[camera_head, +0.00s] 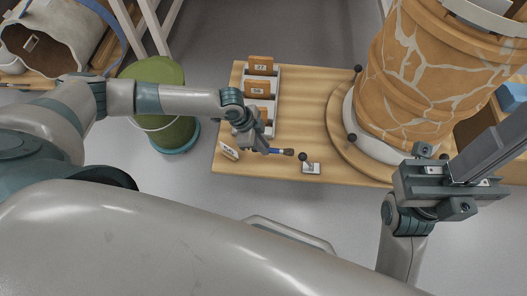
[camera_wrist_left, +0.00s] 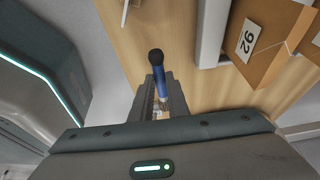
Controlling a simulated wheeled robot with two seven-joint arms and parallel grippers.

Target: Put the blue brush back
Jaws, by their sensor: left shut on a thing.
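The blue brush (camera_head: 277,151) is between the fingers of my left gripper (camera_head: 260,146), which is shut on it above the near left part of the wooden table. In the left wrist view the blue brush (camera_wrist_left: 161,78) sticks out from between the dark fingers of the gripper (camera_wrist_left: 160,98), with a rounded black end. The part between the fingers is mostly hidden. My right gripper (camera_head: 440,183) is at the right, in front of the big jar; its finger gap is unclear.
A rack (camera_head: 273,88) with numbered orange sherds stands on the table (camera_head: 310,100). A small white block (camera_head: 311,168) and a dark knob (camera_head: 303,157) lie right of the brush. A white numbered card (camera_head: 229,151) is at left. The cracked jar (camera_head: 415,85) fills the right side.

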